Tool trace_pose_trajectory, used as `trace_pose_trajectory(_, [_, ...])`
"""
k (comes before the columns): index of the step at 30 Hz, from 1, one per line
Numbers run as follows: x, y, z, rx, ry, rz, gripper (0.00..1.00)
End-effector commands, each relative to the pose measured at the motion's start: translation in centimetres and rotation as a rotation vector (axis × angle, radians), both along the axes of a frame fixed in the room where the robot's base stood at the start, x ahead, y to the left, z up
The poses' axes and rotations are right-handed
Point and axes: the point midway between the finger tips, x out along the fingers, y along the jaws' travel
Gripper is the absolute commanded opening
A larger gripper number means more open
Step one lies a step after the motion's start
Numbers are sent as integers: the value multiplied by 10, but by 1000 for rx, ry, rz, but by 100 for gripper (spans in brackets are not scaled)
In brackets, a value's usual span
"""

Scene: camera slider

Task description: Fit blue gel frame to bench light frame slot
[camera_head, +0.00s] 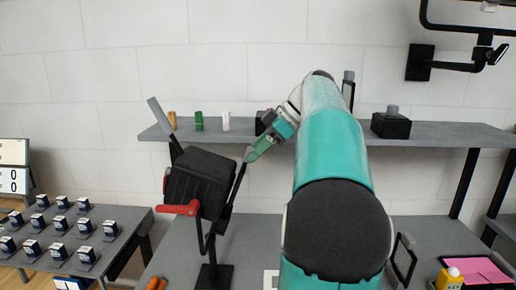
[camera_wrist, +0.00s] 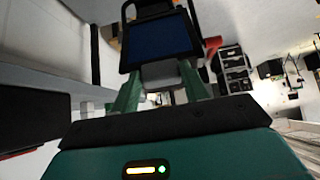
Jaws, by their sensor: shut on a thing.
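The bench light (camera_head: 200,180) is a black box on a stand with a red handle (camera_head: 180,209), left of centre in the head view. My gripper (camera_head: 250,154) is at the light's upper right, shut on the blue gel frame. In the wrist view the gel frame (camera_wrist: 160,42) is a blue panel with a black border, its grey tab between my green fingers (camera_wrist: 160,84). In the head view the gel frame (camera_head: 237,184) looks like a thin dark edge close beside the light's right side. I cannot tell whether it touches. The light's slot is hidden.
A grey shelf (camera_head: 440,133) behind holds small cylinders (camera_head: 199,121) and dark boxes (camera_head: 391,123). A dark frame (camera_head: 403,258) stands on the right of the bench, near a yellow bottle (camera_head: 449,279) and a pink sheet (camera_head: 475,271). A left table (camera_head: 122,226) carries several small boxes.

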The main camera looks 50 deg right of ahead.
Motion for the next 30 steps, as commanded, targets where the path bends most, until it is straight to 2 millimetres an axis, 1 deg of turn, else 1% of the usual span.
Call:
trace_pose_trajectory(17, [0,0,0,0,0,0,17])
trace_pose_trajectory(30, [2,2,-9,1,0,1,17])
